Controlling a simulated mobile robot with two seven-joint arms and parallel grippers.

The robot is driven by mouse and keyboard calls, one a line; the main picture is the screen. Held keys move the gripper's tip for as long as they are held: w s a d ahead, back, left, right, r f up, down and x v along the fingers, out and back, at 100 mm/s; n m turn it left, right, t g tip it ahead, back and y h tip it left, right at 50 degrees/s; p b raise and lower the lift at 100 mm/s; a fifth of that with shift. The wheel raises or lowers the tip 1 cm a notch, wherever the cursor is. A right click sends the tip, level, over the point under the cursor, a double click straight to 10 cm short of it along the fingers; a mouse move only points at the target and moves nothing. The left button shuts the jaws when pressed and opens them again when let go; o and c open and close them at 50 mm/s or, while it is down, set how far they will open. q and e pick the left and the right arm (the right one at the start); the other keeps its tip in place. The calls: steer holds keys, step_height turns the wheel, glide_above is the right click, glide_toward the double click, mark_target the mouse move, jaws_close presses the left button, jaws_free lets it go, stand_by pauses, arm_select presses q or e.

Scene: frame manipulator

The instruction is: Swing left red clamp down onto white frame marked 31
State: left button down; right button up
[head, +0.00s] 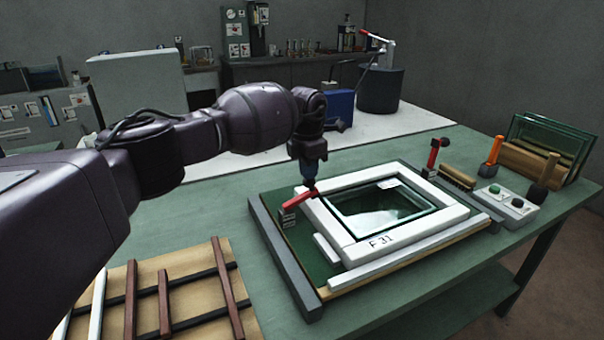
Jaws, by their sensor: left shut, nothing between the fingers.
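The white frame marked 31 (352,250) lies flat in a fixture on the green table, with a glass pane inside it. The left red clamp (297,200) stands at the frame's left edge. Its red arm lies low, nearly level, with its far end at the frame's left rail; whether it presses on the rail I cannot tell. My left gripper (311,184) points down at that end, shut and empty, touching or just above the red arm. The right red clamp (435,150) stands upright beyond the frame's far right side. My right gripper is out of view.
A wooden board with brown and white strips (190,300) lies at the front left. On the right are a brush (457,177), an orange-handled tool (493,152), a button box (508,205) and a glass rack (540,150). The table's front right is clear.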

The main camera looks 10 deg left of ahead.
mark_target(318, 191)
arm_select(q)
steer(key=shift+w+d+f+b, duration=0.35)
steer(key=shift+f+b, duration=0.1)
steer(key=shift+f, duration=0.15)
steer(key=shift+w+d+f+b, duration=0.4)
steer(key=shift+d+f+b, duration=0.25)
steer(key=shift+d+b, duration=0.05)
steer(key=shift+w+d+f, duration=0.15)
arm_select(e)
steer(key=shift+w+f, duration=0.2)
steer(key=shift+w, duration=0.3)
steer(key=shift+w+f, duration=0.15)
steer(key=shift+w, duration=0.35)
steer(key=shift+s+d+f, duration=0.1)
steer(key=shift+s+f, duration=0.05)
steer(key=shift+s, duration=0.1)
